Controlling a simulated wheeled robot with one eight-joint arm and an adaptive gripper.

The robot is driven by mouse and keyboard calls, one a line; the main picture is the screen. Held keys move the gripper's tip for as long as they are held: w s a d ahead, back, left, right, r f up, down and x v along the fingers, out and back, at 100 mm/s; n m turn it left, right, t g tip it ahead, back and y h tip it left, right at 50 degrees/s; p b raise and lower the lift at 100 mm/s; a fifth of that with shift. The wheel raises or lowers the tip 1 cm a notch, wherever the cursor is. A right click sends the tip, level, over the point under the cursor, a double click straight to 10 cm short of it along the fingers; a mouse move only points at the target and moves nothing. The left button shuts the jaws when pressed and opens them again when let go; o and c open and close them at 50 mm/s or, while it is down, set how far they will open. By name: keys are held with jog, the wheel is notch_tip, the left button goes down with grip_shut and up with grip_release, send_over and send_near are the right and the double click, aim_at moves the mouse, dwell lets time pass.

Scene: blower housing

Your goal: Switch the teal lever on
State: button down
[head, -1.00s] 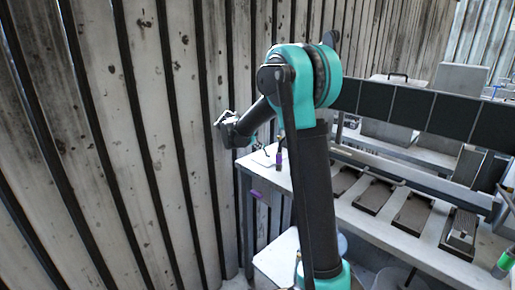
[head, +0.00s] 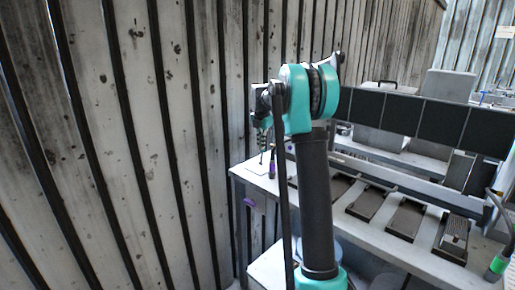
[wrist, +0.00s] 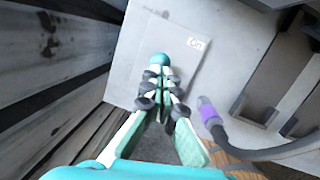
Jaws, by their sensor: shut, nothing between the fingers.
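In the wrist view the teal lever's round knob (wrist: 160,60) shows just past my fingertips. Its plate (wrist: 181,62) is pale grey and carries a white "On" label (wrist: 195,43) to the upper right of the knob. My gripper (wrist: 161,80) is shut and empty, with its fingertips overlapping the knob's lower edge in the picture. I cannot tell whether they touch it. The lever's shaft is hidden behind the fingers. In the head view my gripper (head: 263,155) points down over the left end of the bench, and the lever cannot be made out there.
A purple-collared dark cable (wrist: 208,112) stands right of my fingers; its collar also shows in the head view (head: 271,170). The grey bench (head: 385,235) holds several dark pedal-like blocks (head: 405,220). A ribbed metal wall (head: 110,150) stands close on the left.

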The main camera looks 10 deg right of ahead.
jog(key=shift+w+d+f+g+y, duration=0.1)
jog(key=shift+w+d+g+y, duration=0.45)
jog(key=shift+d+y, duration=0.2)
jog(key=shift+w+d+f, duration=0.1)
jog(key=shift+w+d, duration=0.2)
jog(key=shift+d, duration=0.15)
